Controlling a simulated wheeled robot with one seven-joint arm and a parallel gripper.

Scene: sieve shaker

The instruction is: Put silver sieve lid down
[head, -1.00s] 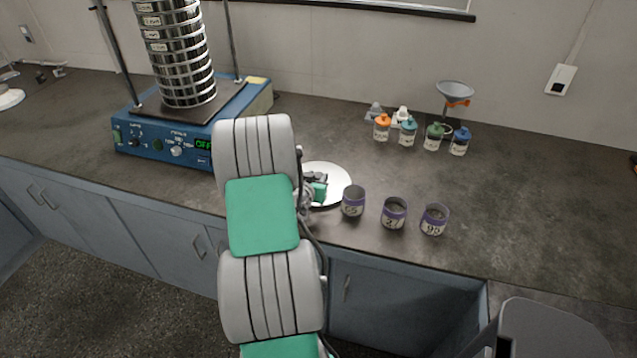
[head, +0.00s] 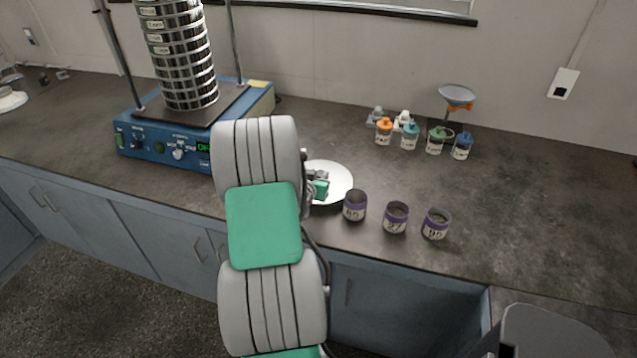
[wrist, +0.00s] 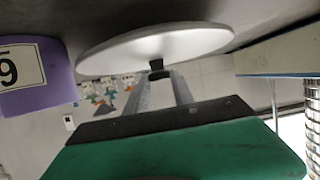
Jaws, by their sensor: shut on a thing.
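The silver sieve lid (head: 338,178) is a pale round disc over the counter, just right of my arm in the head view. In the wrist view the lid (wrist: 190,45) shows as a tilted disc beyond my fingers. My gripper (wrist: 158,66) is shut on a small dark knob at the lid's middle. In the head view my gripper (head: 318,186) is partly hidden behind my arm. I cannot tell whether the lid touches the counter.
Several purple-banded cups (head: 355,206) stand just right of the lid. The blue shaker (head: 165,140) with its sieve stack (head: 180,55) stands to the left. Capped bottles (head: 409,137) and a funnel stand (head: 457,96) are further back. The counter's right side (head: 540,215) is clear.

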